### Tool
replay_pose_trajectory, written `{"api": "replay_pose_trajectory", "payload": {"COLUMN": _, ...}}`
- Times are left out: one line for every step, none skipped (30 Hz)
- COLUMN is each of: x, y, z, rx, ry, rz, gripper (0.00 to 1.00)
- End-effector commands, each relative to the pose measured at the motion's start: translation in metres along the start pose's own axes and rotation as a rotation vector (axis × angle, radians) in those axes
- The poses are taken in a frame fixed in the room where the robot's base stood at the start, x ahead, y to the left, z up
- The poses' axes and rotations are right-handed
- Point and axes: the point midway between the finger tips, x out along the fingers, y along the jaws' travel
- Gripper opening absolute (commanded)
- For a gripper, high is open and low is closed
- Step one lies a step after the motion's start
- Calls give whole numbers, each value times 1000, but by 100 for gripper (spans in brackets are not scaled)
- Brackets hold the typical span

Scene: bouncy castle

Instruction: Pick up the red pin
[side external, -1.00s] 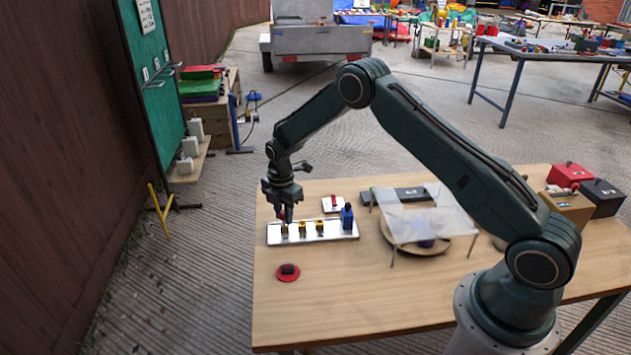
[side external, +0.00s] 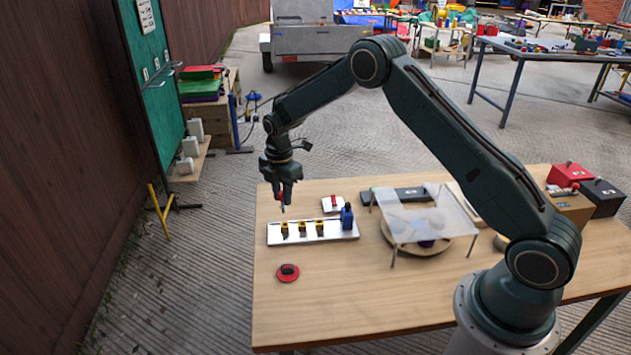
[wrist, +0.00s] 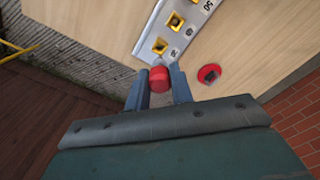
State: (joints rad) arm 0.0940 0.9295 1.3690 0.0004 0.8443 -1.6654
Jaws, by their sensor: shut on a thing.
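The red pin (wrist: 159,79) is between the two fingers of my gripper (wrist: 160,86) in the wrist view, its red rounded head showing. My gripper (side external: 284,200) is shut on the pin in the side view, above the left end of a white strip (side external: 327,238). The pin (side external: 280,196) is mostly hidden by the fingers there, and its tip hangs clear of the strip. The strip holds several yellow sockets (side external: 302,229) and a blue block (side external: 347,217) at its right end.
A red disc with a dark centre (side external: 288,272) lies in front of the strip. A small white plate with a red piece (side external: 333,204) lies behind it. A clear canopy on legs (side external: 425,212) stands to the right.

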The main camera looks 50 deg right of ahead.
Motion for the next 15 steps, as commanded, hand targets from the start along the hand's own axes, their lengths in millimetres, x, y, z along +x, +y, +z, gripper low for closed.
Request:
{"api": "replay_pose_trajectory", "payload": {"x": -13, "y": 1, "z": 0, "rx": 0, "ry": 0, "rz": 5, "gripper": 0}}
{"api": "replay_pose_trajectory", "payload": {"x": -20, "y": 1, "z": 0, "rx": 0, "ry": 0, "rz": 5, "gripper": 0}}
{"api": "replay_pose_trajectory", "payload": {"x": -29, "y": 1, "z": 0, "rx": 0, "ry": 0, "rz": 6, "gripper": 0}}
{"api": "replay_pose_trajectory", "payload": {"x": -36, "y": 1, "z": 0, "rx": 0, "ry": 0, "rz": 6, "gripper": 0}}
{"api": "replay_pose_trajectory", "payload": {"x": -42, "y": 1, "z": 0, "rx": 0, "ry": 0, "rz": 6, "gripper": 0}}
{"api": "replay_pose_trajectory", "payload": {"x": -51, "y": 1, "z": 0, "rx": 0, "ry": 0, "rz": 6, "gripper": 0}}
{"api": "replay_pose_trajectory", "payload": {"x": -58, "y": 1, "z": 0, "rx": 0, "ry": 0, "rz": 6, "gripper": 0}}
{"api": "replay_pose_trajectory", "payload": {"x": -64, "y": 1, "z": 0, "rx": 0, "ry": 0, "rz": 6, "gripper": 0}}
{"api": "replay_pose_trajectory", "payload": {"x": -72, "y": 1, "z": 0, "rx": 0, "ry": 0, "rz": 6, "gripper": 0}}
{"api": "replay_pose_trajectory", "payload": {"x": -78, "y": 1, "z": 0, "rx": 0, "ry": 0, "rz": 5, "gripper": 0}}
{"api": "replay_pose_trajectory", "payload": {"x": -84, "y": 1, "z": 0, "rx": 0, "ry": 0, "rz": 6, "gripper": 0}}
{"api": "replay_pose_trajectory", "payload": {"x": -92, "y": 1, "z": 0, "rx": 0, "ry": 0, "rz": 5, "gripper": 0}}
{"api": "replay_pose_trajectory", "payload": {"x": -96, "y": 1, "z": 0, "rx": 0, "ry": 0, "rz": 5, "gripper": 0}}
{"api": "replay_pose_trajectory", "payload": {"x": -101, "y": 1, "z": 0, "rx": 0, "ry": 0, "rz": 4, "gripper": 0}}
{"api": "replay_pose_trajectory", "payload": {"x": -107, "y": 0, "z": 0, "rx": 0, "ry": 0, "rz": 4, "gripper": 0}}
